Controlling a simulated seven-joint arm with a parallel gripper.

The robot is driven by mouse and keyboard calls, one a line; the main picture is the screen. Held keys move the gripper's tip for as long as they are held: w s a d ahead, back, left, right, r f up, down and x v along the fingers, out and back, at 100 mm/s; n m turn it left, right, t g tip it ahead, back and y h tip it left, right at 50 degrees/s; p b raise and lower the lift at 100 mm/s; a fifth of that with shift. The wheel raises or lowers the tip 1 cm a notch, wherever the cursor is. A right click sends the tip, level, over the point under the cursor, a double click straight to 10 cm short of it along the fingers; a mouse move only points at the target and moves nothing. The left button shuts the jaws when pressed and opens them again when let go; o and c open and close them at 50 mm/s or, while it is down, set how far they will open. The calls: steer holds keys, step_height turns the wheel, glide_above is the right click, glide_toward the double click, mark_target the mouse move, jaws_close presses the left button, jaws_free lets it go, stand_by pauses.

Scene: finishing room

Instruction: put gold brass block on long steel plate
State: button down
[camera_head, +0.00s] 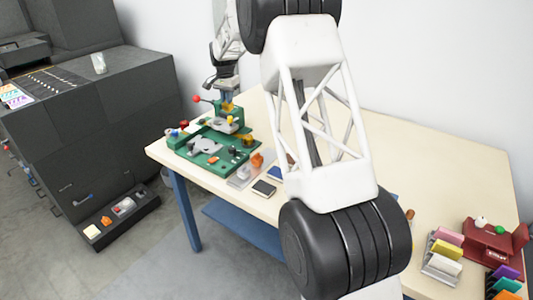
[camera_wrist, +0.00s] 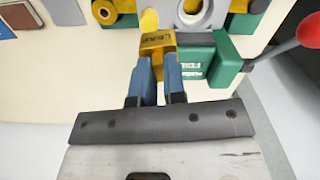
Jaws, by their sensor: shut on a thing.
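My gripper (camera_wrist: 158,72) is shut on the gold brass block (camera_wrist: 157,43), held between its blue fingertips. In the head view my gripper (camera_head: 227,96) is over the green press, with the gold block (camera_head: 228,106) small below it. I cannot tell whether the block touches the press. A flat, pale grey plate (camera_head: 238,182) lies on the table beside the green base, with an orange item at its far end. It may be the long steel plate; the view is too small to be sure.
The green press (camera_head: 208,146) has a red-knobbed lever (camera_wrist: 310,30) close to the right of my gripper. A dark pad (camera_head: 264,188) lies near the plate. Colourful cards in a rack (camera_head: 442,268) and a red device (camera_head: 492,240) stand at the right. My arm hides the table's middle.

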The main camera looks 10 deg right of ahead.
steer(key=s+d+r+n, duration=0.2)
steer(key=s+d+n, duration=0.3)
steer(key=s+d, duration=0.85)
steer(key=s+f+m, duration=0.3)
steer(key=s+f, duration=0.2)
steer(key=s, duration=0.3)
steer(key=s+d+f+m, duration=0.1)
steer(key=s+f+m, duration=0.3)
steer(key=s+f, duration=0.2)
steer(key=shift+s, duration=1.2)
steer(key=shift+w, duration=0.15)
steer(key=w+f, duration=0.1)
steer(key=w, duration=1.4)
steer(key=shift+w+f, duration=0.3)
steer(key=shift+w, duration=0.1)
steer(key=shift+d, duration=0.1)
steer(key=shift+f, duration=1.75)
